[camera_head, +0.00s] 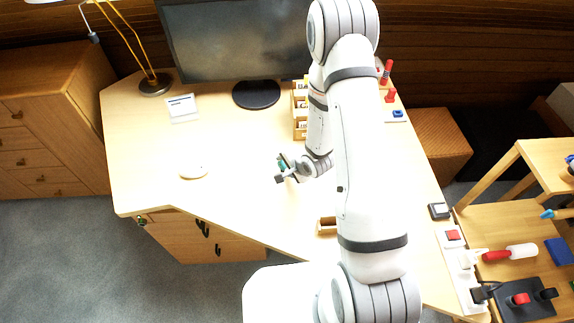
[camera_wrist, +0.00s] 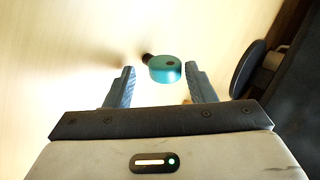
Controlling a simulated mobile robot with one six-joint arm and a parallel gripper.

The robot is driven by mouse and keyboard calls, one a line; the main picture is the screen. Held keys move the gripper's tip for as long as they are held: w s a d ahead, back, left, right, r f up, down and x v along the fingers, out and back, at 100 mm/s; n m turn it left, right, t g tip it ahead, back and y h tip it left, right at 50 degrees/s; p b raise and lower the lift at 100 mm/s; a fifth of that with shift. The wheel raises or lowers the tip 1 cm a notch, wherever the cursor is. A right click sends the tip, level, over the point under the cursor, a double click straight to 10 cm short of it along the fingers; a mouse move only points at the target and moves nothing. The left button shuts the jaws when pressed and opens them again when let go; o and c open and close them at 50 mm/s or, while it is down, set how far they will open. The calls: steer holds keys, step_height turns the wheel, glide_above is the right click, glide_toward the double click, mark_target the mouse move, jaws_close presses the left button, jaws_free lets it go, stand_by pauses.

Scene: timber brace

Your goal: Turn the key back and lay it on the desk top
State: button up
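A teal round-headed key (camera_wrist: 165,69) with a short dark shank shows in the wrist view, just beyond and between my fingertips. It appears to be at the desk top, clear of both fingers; whether it touches the surface I cannot tell. My gripper (camera_wrist: 160,74) is open, with a gap on each side of the key. In the head view my gripper (camera_head: 286,170) is low over the middle of the desk top (camera_head: 235,135), with a bit of teal beside it. A small lock-like fitting (camera_head: 142,221) shows on the drawer unit (camera_head: 190,236) under the desk's left front edge.
A monitor (camera_head: 235,40), lamp (camera_head: 155,84) and white card (camera_head: 182,107) stand at the back. A white mouse (camera_head: 194,172) lies left of my gripper. A wooden organiser (camera_head: 300,112) stands behind it. The desk between mouse and gripper is clear.

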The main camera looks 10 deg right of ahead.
steer(key=shift+o, duration=0.6)
steer(key=v, duration=0.7)
steer(key=shift+s+d+r+b, duration=0.15)
steer(key=shift+s+r+b, duration=0.1)
steer(key=shift+r+b, duration=0.1)
stand_by(0.4)
